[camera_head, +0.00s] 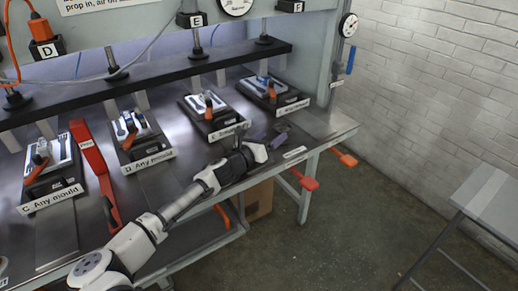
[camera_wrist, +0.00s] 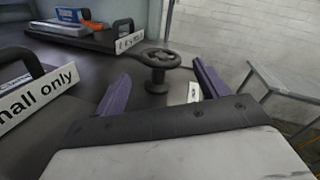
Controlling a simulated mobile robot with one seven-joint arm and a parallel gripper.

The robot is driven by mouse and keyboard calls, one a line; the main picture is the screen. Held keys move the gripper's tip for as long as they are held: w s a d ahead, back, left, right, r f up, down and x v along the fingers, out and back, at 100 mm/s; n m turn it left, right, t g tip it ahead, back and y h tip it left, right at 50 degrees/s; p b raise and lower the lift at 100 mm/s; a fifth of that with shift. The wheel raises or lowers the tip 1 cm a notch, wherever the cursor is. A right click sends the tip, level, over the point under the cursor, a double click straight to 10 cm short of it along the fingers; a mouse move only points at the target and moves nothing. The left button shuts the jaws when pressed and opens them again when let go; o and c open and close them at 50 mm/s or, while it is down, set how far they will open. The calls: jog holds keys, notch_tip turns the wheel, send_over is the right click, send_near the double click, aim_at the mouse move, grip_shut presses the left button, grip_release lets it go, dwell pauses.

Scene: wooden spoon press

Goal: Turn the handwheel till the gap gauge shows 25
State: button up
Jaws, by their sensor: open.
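The handwheel (camera_wrist: 158,62) is a small dark spoked wheel on a short post on the bench. In the head view the handwheel (camera_head: 281,126) shows small, near the bench's right end. My gripper (camera_wrist: 162,80) is open, its two purple fingers apart, with the wheel between and beyond them in the wrist view. In the head view my gripper (camera_head: 266,139) is just left of and below the wheel. I cannot tell whether it touches the wheel. Two round dials show, one (camera_head: 348,25) on the right post and one (camera_head: 236,5) at the top; neither reading is legible, nor which is the gap gauge.
Several mould stations with black bases line the bench (camera_head: 75,225); one (camera_head: 275,92) stands behind the handwheel. Orange-red handles (camera_head: 303,180) stick out below the front edge. A grey table (camera_head: 490,198) stands at the right over open floor.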

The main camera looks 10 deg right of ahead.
jog(key=b+v, duration=0.1)
jog(key=v, duration=0.4)
jog(key=shift+c, duration=0.3)
